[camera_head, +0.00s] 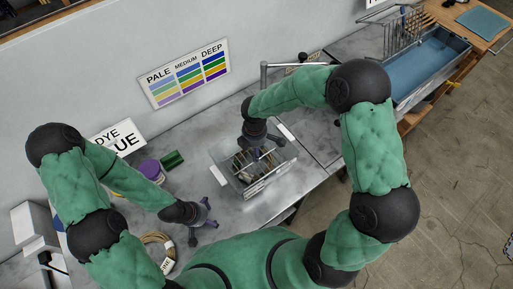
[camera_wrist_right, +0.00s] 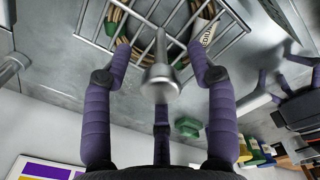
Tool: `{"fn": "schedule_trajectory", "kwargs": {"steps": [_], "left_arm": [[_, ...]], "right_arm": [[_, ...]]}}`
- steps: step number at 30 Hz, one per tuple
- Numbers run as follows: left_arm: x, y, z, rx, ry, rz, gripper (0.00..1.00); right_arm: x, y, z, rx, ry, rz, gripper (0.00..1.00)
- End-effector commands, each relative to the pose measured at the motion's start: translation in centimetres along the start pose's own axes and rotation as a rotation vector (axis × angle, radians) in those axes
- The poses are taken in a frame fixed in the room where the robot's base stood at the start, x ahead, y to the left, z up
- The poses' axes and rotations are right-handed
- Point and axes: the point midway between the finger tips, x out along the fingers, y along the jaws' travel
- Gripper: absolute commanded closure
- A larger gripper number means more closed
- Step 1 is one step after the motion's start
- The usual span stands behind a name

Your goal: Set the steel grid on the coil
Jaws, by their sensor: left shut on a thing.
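The steel grid (camera_wrist_right: 185,40) lies across or just above a tan cane coil (camera_wrist_right: 125,50) with a paper tag; I cannot tell whether they touch. Both are at the metal tray (camera_head: 222,160) in the head view. My right gripper (camera_wrist_right: 160,75) points down there (camera_head: 258,146). Its purple fingers stand apart on either side of the grid's round steel knob (camera_wrist_right: 160,82), without clear contact. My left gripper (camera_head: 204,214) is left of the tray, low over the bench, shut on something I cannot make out. It also shows in the right wrist view (camera_wrist_right: 280,85).
Another tagged coil (camera_head: 158,244) lies at the bench's front left. A purple-lidded tub (camera_head: 151,170) and a green block (camera_head: 173,160) stand behind my left gripper. A blue-lined basin (camera_head: 430,65) with a rack is at the far right. Bare bench lies right of the tray.

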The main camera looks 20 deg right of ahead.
Motion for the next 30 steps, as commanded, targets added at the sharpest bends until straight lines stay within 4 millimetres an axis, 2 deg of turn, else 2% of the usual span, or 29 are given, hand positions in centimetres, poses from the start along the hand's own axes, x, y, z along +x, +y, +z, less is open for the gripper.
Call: {"fn": "schedule_trajectory", "kwargs": {"steps": [1, 8, 22, 30], "left_arm": [[1.0, -0.6, 0.4, -0.021, -0.010, -0.005, 0.53], [1.3, -0.9, 0.6, -0.029, -0.016, -0.007, 0.53], [1.4, -0.9, 0.6, -0.030, -0.017, -0.007, 0.53], [1.3, -0.8, 0.6, -0.029, -0.016, -0.007, 0.53]], "right_arm": [[0.5, 0.0, 0.0, 0.000, 0.000, 0.000, 0.42], [0.2, -0.1, 0.0, 0.000, 0.000, 0.000, 0.42], [-5.8, -0.3, 0.5, 0.001, 0.005, 0.006, 0.42], [-7.6, -0.4, 0.6, 0.000, 0.006, 0.004, 0.42]]}}
